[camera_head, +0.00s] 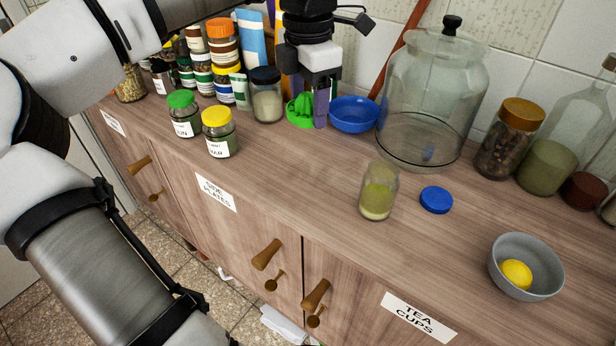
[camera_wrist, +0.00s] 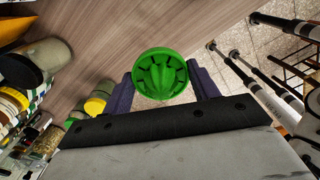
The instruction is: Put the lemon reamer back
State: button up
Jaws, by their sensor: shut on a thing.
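The lemon reamer (camera_head: 299,110) is bright green, with a ridged cone inside a round slotted dish. My gripper (camera_head: 321,108) is shut on it, with purple fingers, near the back of the counter beside the blue bowl. In the wrist view the reamer (camera_wrist: 160,76) sits between the two purple fingertips (camera_wrist: 163,92), its ridged face toward the camera. In the head view a finger hides part of the reamer. I cannot tell whether its underside touches the counter.
A blue bowl (camera_head: 354,113) stands just right of the reamer, and a black-lidded jar (camera_head: 267,98) just left. A large glass jar (camera_head: 430,100) is farther right. An open jar (camera_head: 378,192), a blue lid (camera_head: 436,200) and a grey bowl (camera_head: 507,282) with a lemon (camera_head: 516,273) are nearer. The counter's middle is clear.

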jog(key=p, duration=0.1)
send_near(308, 188)
notch_tip(308, 188, down, 5)
jog(key=shift+f, duration=0.3)
jog(key=shift+f, duration=0.1)
jog(key=shift+f, duration=0.15)
jog(key=o, duration=1)
jog(key=shift+c, duration=0.2)
jog(key=shift+r, duration=0.25)
